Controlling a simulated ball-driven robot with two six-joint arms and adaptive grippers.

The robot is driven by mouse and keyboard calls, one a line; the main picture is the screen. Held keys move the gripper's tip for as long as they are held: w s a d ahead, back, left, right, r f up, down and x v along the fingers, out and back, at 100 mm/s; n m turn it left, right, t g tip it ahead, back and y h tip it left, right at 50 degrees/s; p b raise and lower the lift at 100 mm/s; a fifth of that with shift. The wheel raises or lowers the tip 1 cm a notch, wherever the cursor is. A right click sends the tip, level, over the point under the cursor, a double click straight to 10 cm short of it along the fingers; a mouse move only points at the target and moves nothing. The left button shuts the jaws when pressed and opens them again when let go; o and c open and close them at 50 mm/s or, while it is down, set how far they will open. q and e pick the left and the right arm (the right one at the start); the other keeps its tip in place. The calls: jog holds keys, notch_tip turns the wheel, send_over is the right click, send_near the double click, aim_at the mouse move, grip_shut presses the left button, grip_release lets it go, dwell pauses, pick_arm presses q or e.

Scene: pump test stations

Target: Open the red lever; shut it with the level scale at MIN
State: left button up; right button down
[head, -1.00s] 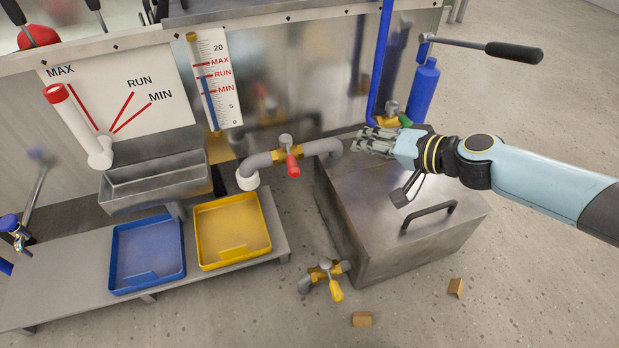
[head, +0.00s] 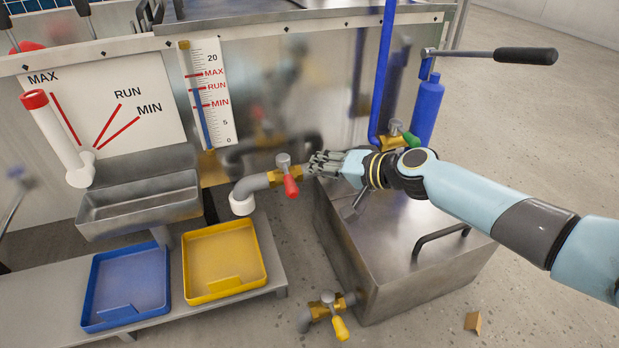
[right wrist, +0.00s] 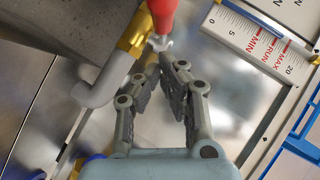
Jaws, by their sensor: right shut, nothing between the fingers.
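The red lever (head: 290,187) sits on a brass valve in a grey pipe (head: 257,183). Its handle points down, across the pipe. The level scale (head: 208,95) stands upright on the wall behind; the top of its blue column is at about RUN, above MIN. My right gripper (head: 315,164) is shut and empty, just right of the valve and lever. In the right wrist view the red lever (right wrist: 163,14) is just beyond the fingertips (right wrist: 168,66), which look close to its hub; I cannot tell whether they touch. My left gripper is out of view.
A yellow tray (head: 263,247) and a blue tray (head: 88,290) lie on a bench. A yellow-handled valve (head: 340,328) is low down, and a green-handled one (head: 411,139) is behind my arm. A metal box (head: 400,290) with a handle stands under my right arm.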

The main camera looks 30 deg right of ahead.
aim_at(287, 178)
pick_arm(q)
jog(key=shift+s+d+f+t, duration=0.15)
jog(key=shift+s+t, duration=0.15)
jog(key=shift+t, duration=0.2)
pick_arm(e)
jog(key=shift+w+a+f, duration=0.15)
jog(key=shift+a+f, duration=0.2)
jog(key=shift+a, duration=0.2)
jog(key=shift+w+a+f, duration=0.15)
jog(key=shift+a+f, duration=0.2)
jog(key=shift+a, duration=0.15)
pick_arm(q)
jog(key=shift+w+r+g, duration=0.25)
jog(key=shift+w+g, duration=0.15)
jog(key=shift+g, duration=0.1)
pick_arm(e)
jog(key=shift+a+m+h, duration=0.2)
jog(key=shift+m+h, duration=0.1)
